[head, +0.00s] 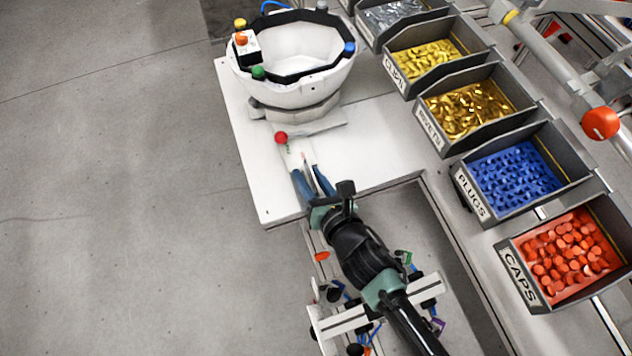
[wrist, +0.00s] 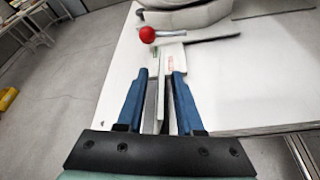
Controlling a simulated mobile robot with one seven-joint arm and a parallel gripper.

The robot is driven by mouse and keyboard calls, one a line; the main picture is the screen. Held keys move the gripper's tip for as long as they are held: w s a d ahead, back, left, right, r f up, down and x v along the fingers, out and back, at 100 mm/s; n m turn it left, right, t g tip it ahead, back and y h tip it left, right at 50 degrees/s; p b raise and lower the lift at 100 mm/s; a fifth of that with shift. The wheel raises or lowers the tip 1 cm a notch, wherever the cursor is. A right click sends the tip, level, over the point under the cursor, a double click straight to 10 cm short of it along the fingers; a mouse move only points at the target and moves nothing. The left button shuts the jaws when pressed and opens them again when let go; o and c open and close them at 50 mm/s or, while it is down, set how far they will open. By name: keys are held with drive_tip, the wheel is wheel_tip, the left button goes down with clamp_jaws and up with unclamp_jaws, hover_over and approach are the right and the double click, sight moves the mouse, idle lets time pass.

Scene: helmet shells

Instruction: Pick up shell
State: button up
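The white helmet shell (head: 325,45) sits on a grey stand on the white table, at the top of the head view. Its open side faces up, with a dark inner rim and coloured knobs around it. My gripper (head: 305,169) is over the table, below the shell in the picture and apart from it. In the wrist view its two blue fingers (wrist: 160,72) stand apart, with a gap between them. Narrow pale strips show in the gap; I cannot tell whether they touch the fingers. Only the stand's lower part (wrist: 190,15) shows at the top there.
A red-knobbed lever (head: 281,138) stands just ahead of my fingers; its knob also shows in the wrist view (wrist: 148,34). Bins of plugs (head: 515,178), caps (head: 570,250), rivets (head: 470,108) and clips line the right. The white table (head: 375,150) is bare right of my gripper.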

drive_tip(key=b+v, duration=0.1)
drive_tip(key=v, duration=1.1)
drive_tip(key=shift+b, duration=0.3)
drive_tip(key=shift+r, duration=0.1)
